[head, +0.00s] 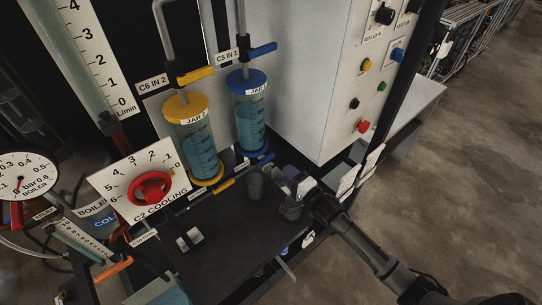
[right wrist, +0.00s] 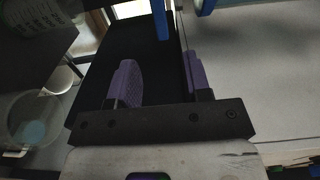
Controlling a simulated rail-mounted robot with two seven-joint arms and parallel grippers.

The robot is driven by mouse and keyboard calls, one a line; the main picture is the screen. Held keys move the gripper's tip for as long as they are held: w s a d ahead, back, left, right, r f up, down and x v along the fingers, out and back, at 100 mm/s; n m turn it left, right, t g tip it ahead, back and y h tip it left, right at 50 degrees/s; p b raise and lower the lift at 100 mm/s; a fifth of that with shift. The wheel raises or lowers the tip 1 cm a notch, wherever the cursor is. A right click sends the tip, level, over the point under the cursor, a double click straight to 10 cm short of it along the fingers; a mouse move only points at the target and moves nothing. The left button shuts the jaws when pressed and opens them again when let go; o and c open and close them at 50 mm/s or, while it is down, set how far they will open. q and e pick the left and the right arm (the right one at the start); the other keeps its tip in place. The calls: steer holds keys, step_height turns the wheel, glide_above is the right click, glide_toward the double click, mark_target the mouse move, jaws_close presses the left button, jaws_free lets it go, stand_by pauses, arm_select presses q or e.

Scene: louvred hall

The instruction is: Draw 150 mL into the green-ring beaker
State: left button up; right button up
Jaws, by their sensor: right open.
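Two clear jars with blue-tinted contents stand on the dark bench in the head view. The jar labelled JAR 2 (head: 197,145) has a yellow cap, and the other jar (head: 251,120) has a blue cap. Their outlet handles below are yellow (head: 224,187) and blue (head: 256,160). A small grey see-through vessel (head: 255,186) stands in front of them; I cannot make out a green ring on it. My right gripper (head: 290,184) is just right of this vessel. In the right wrist view its purple fingers (right wrist: 160,82) are apart with nothing between them. My left gripper does not show.
A red cooling knob (head: 150,188) sits on a white dial panel at left, beside a boiler gauge (head: 24,177). A white cabinet (head: 300,70) rises behind the gripper. A clear round vessel (right wrist: 34,120) shows at left in the right wrist view.

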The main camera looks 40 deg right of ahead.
mark_target(271, 159)
steer(key=w+b, duration=0.6)
steer(key=w, duration=0.2)
steer(key=shift+w+f+b, duration=0.15)
steer(key=shift+b, duration=0.2)
steer(key=shift+r+p, duration=0.25)
steer(key=shift+p, duration=0.05)
steer(key=shift+w+f, duration=0.1)
steer(key=shift+w, duration=0.05)
steer(key=shift+w, duration=0.7)
